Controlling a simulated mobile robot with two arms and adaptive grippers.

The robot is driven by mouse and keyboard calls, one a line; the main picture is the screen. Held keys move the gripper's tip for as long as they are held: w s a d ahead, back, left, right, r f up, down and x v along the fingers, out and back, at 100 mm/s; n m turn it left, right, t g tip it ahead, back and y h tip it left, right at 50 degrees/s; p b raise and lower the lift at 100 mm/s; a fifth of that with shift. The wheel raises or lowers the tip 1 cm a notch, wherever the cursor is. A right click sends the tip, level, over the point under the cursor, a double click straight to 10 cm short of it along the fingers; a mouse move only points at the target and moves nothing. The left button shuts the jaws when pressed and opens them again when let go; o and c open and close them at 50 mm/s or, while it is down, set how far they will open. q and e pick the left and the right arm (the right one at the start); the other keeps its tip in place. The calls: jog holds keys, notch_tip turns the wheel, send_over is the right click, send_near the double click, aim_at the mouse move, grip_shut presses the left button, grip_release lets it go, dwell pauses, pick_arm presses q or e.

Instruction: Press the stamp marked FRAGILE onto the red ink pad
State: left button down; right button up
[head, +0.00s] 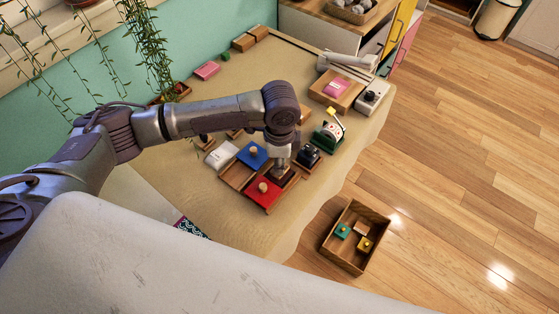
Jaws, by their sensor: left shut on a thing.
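A red square pad (257,196) with a light wooden knob on top lies at the front of a wooden tray (234,177) on the cloth-covered table. My left gripper (282,167) points down just right of and behind the red pad, low over the tray. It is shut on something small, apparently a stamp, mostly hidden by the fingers. No FRAGILE marking can be read from here. A blue square pad (245,159) with a similar knob sits behind the red one. My right gripper is not in view.
A black device (308,156) and a dark green item with a round white face (330,132) stand close to the right of my gripper. A wooden box (340,264) with knobbed pieces is on the floor.

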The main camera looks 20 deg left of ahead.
pick_arm(q)
jog(key=shift+f, duration=0.6)
jog(key=shift+s+p, duration=0.1)
jog(key=shift+p, duration=0.2)
dwell(0.9)
jog(key=shift+f, duration=0.15)
dwell(0.8)
notch_tip(320, 180, up, 7)
jog(key=p, duration=0.9)
jog(key=shift+r, duration=0.2)
jog(key=shift+f, duration=0.1)
dwell(0.3)
